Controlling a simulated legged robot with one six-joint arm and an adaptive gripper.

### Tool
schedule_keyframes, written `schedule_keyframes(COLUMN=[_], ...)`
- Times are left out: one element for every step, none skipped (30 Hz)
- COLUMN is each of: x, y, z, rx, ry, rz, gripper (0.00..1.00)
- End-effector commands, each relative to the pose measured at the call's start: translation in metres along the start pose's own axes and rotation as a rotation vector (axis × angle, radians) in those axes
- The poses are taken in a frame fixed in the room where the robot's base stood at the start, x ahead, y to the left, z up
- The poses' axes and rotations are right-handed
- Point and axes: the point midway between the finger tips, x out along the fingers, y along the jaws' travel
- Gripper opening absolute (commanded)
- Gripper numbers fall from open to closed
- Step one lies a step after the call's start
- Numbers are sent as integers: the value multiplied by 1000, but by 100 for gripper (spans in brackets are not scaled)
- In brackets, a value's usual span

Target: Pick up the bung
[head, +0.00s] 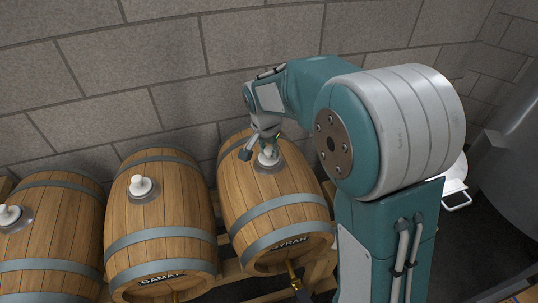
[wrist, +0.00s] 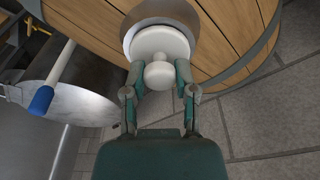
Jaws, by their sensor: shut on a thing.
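A white bung (head: 268,157) with a round knob is at the metal-ringed hole on top of the right barrel (head: 262,205), whose label reads SYRAH. My gripper (head: 263,148) is at this bung, with its fingers on either side. In the wrist view, my gripper (wrist: 160,76) is shut on the bung (wrist: 158,45), with the fingertips against its sides below the wide white cap and around the knob. The bung appears to be at the grey ring; I cannot tell whether it is seated or slightly raised.
The middle barrel (head: 160,215), labelled GAMAY, and a left barrel (head: 55,235) each have a similar white bung (head: 141,186) (head: 9,214). A block wall (head: 110,70) stands close behind. A round metal vessel (wrist: 75,112) and a blue-ended white handle (wrist: 42,100) show in the wrist view.

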Motion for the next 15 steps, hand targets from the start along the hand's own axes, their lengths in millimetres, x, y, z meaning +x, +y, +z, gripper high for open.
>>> schedule_keyframes(x=[1, 0, -1, -3, -6, -10, -13, -17, -23, -28, -33, -40, -45, -50, -57], y=[0, 0, 0, 0, -1, -1, -1, -1, -1, -1, -1, 0, 0, 1, 2], z=[1, 1, 1, 0, 0, -1, -2, -2, -3, -4, -4, 2, 5, 8, 12], rx=[-1, -1, -1, 0, 0, 0, 0, 0, 0, 0, 0, -2, -3, -3, -3], ry=[-3, -3, -3, -2, -2, -1, -1, 0, -1, 0, 1, 0, 0, 1, 0], rz=[1, 1, 1, 0, 0, 0, -1, -2, -1, -2, -3, -2, -2, -3, -2], gripper=[0, 0, 0, 0, 0, 0, 0, 0, 0, 0, 0, 0, 0, 0, 0])
